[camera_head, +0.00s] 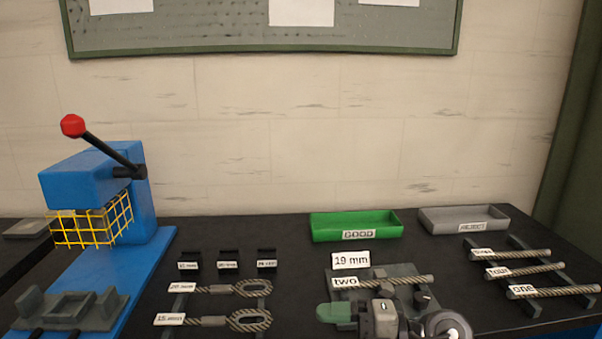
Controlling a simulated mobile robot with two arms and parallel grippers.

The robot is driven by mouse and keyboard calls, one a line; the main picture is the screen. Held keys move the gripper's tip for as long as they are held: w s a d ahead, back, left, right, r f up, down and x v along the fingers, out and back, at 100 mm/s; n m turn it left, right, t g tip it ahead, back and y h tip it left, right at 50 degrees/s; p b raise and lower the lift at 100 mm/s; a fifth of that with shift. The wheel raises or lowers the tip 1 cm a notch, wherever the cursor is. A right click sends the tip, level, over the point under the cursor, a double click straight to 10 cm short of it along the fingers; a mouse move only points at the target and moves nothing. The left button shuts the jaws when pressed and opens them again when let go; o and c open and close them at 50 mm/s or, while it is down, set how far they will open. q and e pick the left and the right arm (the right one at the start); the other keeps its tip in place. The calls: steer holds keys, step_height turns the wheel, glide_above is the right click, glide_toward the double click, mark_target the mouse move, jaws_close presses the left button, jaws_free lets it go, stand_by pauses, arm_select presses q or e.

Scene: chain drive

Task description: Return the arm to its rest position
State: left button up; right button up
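Neither of my grippers can be made out in the head view, and no arm is clearly visible above the bench. Two small dark bar ends show at the lower left edge, too cut off to identify. A blue press (95,180) with a red-knobbed lever (105,148) and a yellow mesh guard (92,222) stands at the left. A grey fixture (72,308) lies in front of it. A rope piece labelled "two" (405,281) lies across a grey plate (365,273) at the centre right, behind a device with a green part (334,313) and a round wheel (447,328).
A green tray (325,234) and a grey tray (435,227) stand at the back. Several labelled ropes lie on a rack (572,303) at the right. Two looped ropes (207,290) and small black blocks (229,260) lie left of centre. The black bench (300,297) has a bare middle strip.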

steer(key=w+d+r+m+t+h, duration=0.1)
steer(key=d+m+t+h, duration=0.15)
steer(key=m+t, duration=0.6)
steer(key=w+d+r+m+t+h, duration=0.1)
steer(key=d+r+m+t, duration=0.15)
steer(key=m+t, duration=0.6)
steer(key=s+d+f+m+g+h, duration=0.2)
steer(key=d+f+m+h, duration=0.35)
steer(key=f+h, duration=0.2)
steer(key=s+d+f+m+g+h, duration=0.25)
steer(key=d+f+m+h, duration=0.25)
steer(key=f+m+h, duration=0.25)
steer(key=s+f+g+y, duration=0.2)
steer(key=s+f+g, duration=1)
steer(key=s, duration=0.6)
step_height(320, 180, down, 26)
steer(key=s, duration=0.1)
steer(key=s+d+f+n+g, duration=0.1)
steer(key=s+d+f, duration=0.2)
steer(key=s+f, duration=1.3)
steer(key=shift+s+d+h, duration=0.15)
steer(key=shift+d+h, duration=0.05)
steer(key=shift+h, duration=0.15)
steer(key=shift+f, duration=0.1)
